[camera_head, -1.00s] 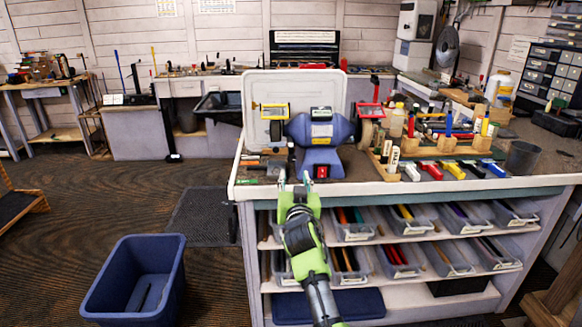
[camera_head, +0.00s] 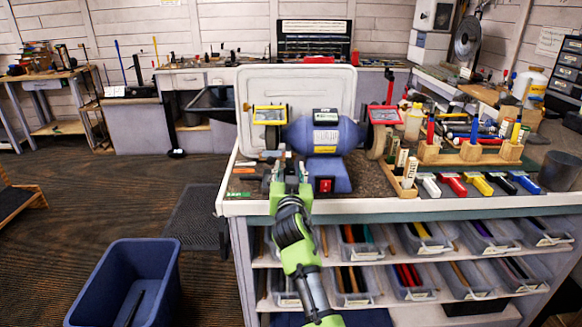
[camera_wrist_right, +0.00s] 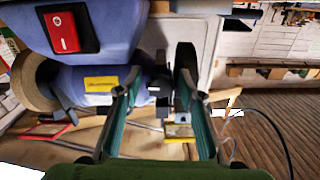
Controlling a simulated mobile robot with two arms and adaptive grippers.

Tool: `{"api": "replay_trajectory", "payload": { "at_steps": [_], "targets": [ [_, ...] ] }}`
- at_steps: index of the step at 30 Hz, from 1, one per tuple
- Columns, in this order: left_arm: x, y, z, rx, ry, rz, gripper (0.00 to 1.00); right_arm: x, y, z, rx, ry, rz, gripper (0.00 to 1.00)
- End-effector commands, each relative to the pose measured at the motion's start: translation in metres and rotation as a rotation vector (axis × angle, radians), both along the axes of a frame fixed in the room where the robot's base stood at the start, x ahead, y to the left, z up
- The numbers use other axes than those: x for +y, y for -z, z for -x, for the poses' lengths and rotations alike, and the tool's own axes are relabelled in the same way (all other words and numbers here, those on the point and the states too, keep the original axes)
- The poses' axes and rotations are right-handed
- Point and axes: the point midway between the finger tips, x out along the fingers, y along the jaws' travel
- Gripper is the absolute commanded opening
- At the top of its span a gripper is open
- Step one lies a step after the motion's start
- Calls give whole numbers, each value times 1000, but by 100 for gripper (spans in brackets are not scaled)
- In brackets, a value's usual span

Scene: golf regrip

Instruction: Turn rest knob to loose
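The blue bench grinder (camera_head: 322,135) stands on the workbench, with a red switch on its base. Its left wheel has a yellow-framed shield (camera_head: 269,114). My right gripper (camera_head: 291,168) is just in front of the grinder's left side, fingers pointing at it. In the right wrist view, which shows the grinder upside down, my right gripper (camera_wrist_right: 160,88) is open. A small dark part beside the dark wheel (camera_wrist_right: 186,72) shows between its fingers, perhaps the rest knob (camera_wrist_right: 160,98); I cannot tell its setting or whether it is touched. My left gripper is not in view.
A wooden rack (camera_head: 468,152) with markers and bottles stands right of the grinder. A white panel (camera_head: 247,90) stands behind.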

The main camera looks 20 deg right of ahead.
Motion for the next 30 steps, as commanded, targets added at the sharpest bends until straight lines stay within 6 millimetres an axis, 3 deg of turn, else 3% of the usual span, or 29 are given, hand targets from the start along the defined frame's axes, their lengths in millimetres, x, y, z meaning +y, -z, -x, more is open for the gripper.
{"api": "replay_trajectory", "payload": {
  "at_steps": [6,10,30],
  "targets": [
    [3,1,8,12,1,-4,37,0,0,0,0,0,0,33],
    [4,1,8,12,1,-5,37,0,0,0,0,0,0,0],
    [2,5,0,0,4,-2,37,0,0,0,46,1,162,0]
  ]
}}
